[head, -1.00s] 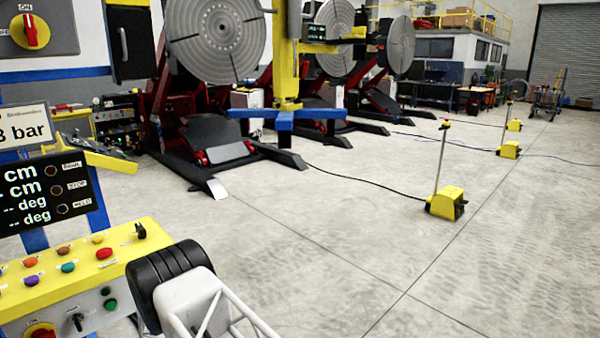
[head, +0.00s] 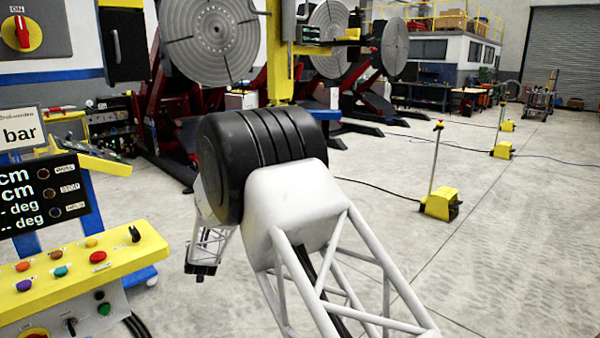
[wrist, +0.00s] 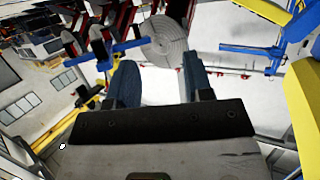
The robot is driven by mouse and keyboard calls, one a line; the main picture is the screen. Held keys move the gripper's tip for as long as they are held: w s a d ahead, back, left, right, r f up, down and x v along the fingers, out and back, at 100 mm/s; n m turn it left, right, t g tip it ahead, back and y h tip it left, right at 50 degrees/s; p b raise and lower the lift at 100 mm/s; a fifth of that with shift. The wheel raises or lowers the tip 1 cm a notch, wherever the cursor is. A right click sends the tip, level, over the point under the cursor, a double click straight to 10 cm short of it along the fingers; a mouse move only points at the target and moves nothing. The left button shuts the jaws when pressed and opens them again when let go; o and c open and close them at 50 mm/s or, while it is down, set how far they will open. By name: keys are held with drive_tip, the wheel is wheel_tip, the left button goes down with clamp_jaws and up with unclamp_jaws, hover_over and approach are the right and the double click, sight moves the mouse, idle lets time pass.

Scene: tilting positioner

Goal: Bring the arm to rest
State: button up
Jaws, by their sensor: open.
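My gripper (wrist: 160,82) shows in the wrist view with its two dark fingers apart and nothing between them. My arm stands raised in the middle of the head view, its black joint and white lattice link in front of the floor. A thinner part of my arm shows below and left of the joint. I cannot make out the fingers in the head view. The control desk (head: 85,265), yellow with coloured buttons, stands to the left of my arm, with a gap of floor between them in the picture.
A positioner with a round grey faceplate (head: 212,40) stands behind my arm, with more behind it. A yellow foot pedal box (head: 440,203) with an upright rod stands on the right. A black display (head: 42,195) stands above the desk. Floor at right is mostly clear.

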drive_tip(key=s+d+r+g, duration=0.1)
drive_tip(key=s+d+r, duration=0.2)
drive_tip(key=d+r, duration=0.35)
drive_tip(key=s+d+r+g, duration=0.2)
drive_tip(key=s+d+r, duration=0.1)
drive_tip(key=d+r, duration=0.4)
drive_tip(key=s+d+r+m+g+h, duration=0.1)
drive_tip(key=s+d+r, duration=0.4)
drive_tip(key=d, duration=0.4)
drive_tip(key=s+d+r+g+h, duration=0.1)
drive_tip(key=s+d+r, duration=0.1)
drive_tip(key=s+d, duration=0.65)
drive_tip(key=s+d+m+g+h, duration=0.1)
drive_tip(key=s+d+g, duration=0.1)
drive_tip(key=s+d, duration=0.5)
drive_tip(key=s+d+m+g+h, duration=0.1)
drive_tip(key=s+d, duration=0.7)
drive_tip(key=s, duration=1.2)
drive_tip(key=s+d+m+g+h, duration=0.1)
drive_tip(key=s+d+g, duration=0.2)
drive_tip(key=s+d, duration=0.4)
drive_tip(key=s, duration=0.6)
drive_tip(key=shift+s+d+r, duration=0.15)
drive_tip(key=shift+d+r, duration=0.1)
drive_tip(key=shift+r, duration=0.05)
